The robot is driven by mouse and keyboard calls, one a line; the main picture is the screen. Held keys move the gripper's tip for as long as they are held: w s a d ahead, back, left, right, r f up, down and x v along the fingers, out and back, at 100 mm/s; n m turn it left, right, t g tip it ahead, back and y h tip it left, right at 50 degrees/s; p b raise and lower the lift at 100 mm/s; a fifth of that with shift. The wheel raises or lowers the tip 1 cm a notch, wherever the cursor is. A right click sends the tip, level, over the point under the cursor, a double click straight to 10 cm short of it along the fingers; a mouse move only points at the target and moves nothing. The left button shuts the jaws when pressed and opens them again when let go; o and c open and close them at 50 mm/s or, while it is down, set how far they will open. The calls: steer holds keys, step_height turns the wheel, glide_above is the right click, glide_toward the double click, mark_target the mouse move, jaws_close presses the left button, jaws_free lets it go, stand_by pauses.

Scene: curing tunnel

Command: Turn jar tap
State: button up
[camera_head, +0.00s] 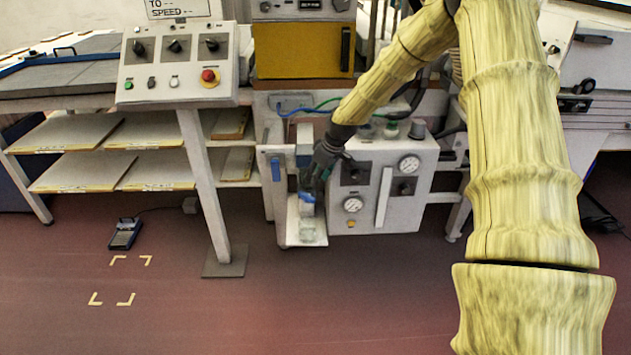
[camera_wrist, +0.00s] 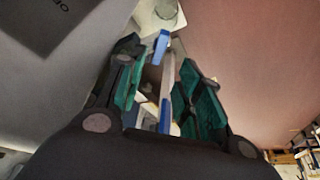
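My gripper (camera_head: 318,176) reaches down in front of the pale dispensing unit on the machine's front. A small blue tap (camera_head: 306,197) shows just below and left of the fingers, above a clear glass jar (camera_head: 308,232) on a white shelf. In the wrist view my gripper (camera_wrist: 159,54) is open, with its two teal-padded fingers apart. The blue tap part (camera_wrist: 161,47) lies between the fingertips, with a visible gap on each side. The jar (camera_wrist: 160,12) is beyond the tips. Whether either finger touches the tap I cannot tell.
A grey box with gauges (camera_head: 382,188) stands right of the tap. A blue handle (camera_head: 275,168) is on the left post. A control panel on a post (camera_head: 178,65) stands left.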

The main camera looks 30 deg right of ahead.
steer(key=shift+s+r, duration=0.25)
steer(key=shift+r, duration=0.2)
steer(key=shift+c, duration=0.4)
